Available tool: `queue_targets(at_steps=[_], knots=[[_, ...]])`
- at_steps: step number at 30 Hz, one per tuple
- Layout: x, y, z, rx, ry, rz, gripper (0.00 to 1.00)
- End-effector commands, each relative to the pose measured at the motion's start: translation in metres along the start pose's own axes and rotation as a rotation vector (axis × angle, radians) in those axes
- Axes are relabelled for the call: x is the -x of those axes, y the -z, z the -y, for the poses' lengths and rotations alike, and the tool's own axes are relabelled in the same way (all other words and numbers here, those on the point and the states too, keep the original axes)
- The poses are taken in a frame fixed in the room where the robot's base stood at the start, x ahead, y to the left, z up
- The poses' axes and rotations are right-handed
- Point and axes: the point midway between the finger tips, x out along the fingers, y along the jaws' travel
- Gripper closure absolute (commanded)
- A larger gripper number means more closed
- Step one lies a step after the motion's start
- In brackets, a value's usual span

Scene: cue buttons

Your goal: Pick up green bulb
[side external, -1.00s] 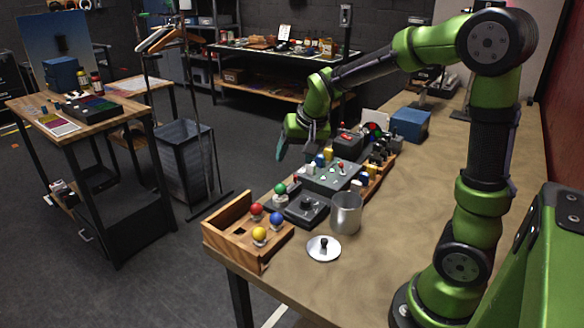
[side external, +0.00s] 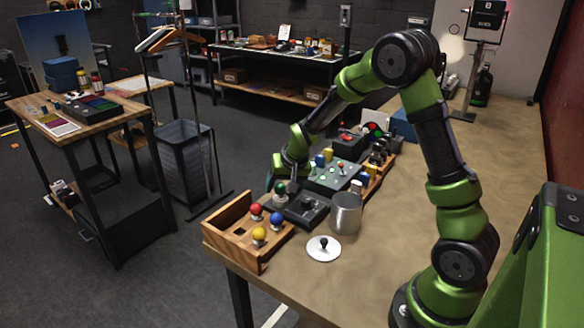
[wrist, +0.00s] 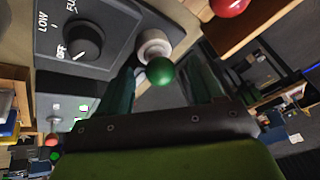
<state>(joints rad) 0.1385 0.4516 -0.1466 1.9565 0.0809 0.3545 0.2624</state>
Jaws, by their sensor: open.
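The green bulb (side external: 280,188) is a round ball on a pale base, beside the dark knob box (side external: 302,207) on the table. In the wrist view the green bulb (wrist: 160,71) lies between the two dark fingers, with its pale base (wrist: 153,46) beyond it. My gripper (wrist: 163,78) is open, one finger on each side of the bulb. I cannot tell whether either finger touches it. In the side view my gripper (side external: 276,186) is low at the bulb and partly hidden.
A wooden tray (side external: 225,244) with red (side external: 256,210), blue (side external: 277,218) and yellow (side external: 259,233) bulbs stands in front. A metal cup (side external: 346,213) and a white disc lid (side external: 323,248) are to the right. Control boxes stand behind. The table's right side is clear.

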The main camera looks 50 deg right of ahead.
Motion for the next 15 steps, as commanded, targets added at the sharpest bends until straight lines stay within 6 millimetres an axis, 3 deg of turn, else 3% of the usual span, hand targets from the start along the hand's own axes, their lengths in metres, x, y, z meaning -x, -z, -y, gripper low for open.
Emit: queue_targets(at_steps=[6,15], knots=[[-0.0004,0.0002,0.0003,0.001,0.001,-0.001,0.35],[-0.0002,0.0000,0.0002,0.001,0.000,0.000,0.81]])
